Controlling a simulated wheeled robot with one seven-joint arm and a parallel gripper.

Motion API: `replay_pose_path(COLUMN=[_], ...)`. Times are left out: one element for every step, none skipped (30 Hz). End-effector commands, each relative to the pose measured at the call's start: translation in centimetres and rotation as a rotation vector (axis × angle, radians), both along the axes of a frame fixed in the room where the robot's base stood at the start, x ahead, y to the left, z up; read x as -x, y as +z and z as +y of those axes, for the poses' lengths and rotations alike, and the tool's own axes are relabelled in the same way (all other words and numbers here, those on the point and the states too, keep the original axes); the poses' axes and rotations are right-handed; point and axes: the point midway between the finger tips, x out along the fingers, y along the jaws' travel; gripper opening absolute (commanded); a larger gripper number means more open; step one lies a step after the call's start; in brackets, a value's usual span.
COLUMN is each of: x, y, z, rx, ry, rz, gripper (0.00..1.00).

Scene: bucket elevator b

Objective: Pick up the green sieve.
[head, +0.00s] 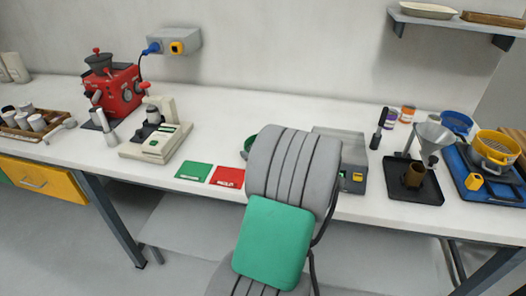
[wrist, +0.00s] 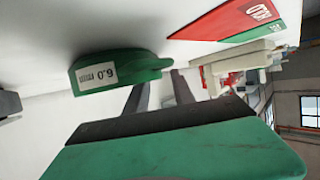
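The green sieve (wrist: 112,72) lies on the white bench in the wrist view, with a white label reading 6.0 and a short tab on its right. In the head view only a sliver of its green rim (head: 248,143) shows left of my arm; the rest is hidden. My gripper (wrist: 163,83) reaches toward the sieve near its tab. Its two grey fingers are apart with nothing seen between them; I cannot tell whether either touches the sieve. In the head view my arm hides the fingers.
A green card (head: 194,171) and a red card (head: 228,177) lie left of the sieve. A beige instrument (head: 156,142) and red machine (head: 119,90) stand further left. A grey device (head: 352,178) is close right of my arm. A funnel stand (head: 414,187) and blue tray (head: 479,187) are further right.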

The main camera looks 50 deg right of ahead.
Motion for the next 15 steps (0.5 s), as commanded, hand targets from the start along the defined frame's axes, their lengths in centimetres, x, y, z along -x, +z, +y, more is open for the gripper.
replay_pose_path(x=[-0.74, -1.01, -1.26, -1.36, -1.41, -1.4, -1.38, -1.37, -1.36, -1.36, -1.36, -1.36, -1.35, -1.34, -1.34], y=[-0.19, -0.3, -0.44, -0.53, -0.59, -0.6, -0.59, -0.6, -0.6, -0.59, -0.58, -0.58, -0.58, -0.58, -0.58], z=[-0.29, -0.46, -0.59, -0.62, -0.66, -0.68, -0.68, -0.68, -0.68, -0.68, -0.67, -0.67, -0.67, -0.68, -0.67], rx=[0.0, 0.001, 0.002, 0.002, 0.002, 0.002, 0.002, 0.002, 0.002, 0.002, 0.002, 0.001, 0.001, 0.002, 0.001], ry=[0.002, 0.002, 0.001, 0.001, 0.001, 0.0, 0.0, -0.001, -0.001, 0.0, -0.001, -0.001, -0.001, -0.001, -0.001], rz=[0.0, 0.001, 0.001, 0.001, 0.001, 0.001, 0.001, 0.001, 0.001, 0.001, 0.001, 0.001, 0.001, 0.001, 0.001], gripper=[0.3, 0.3, 0.3, 0.3, 0.3, 0.3, 0.3, 0.3, 0.3, 0.3, 0.27, 0.24, 0.21, 0.19, 0.16])
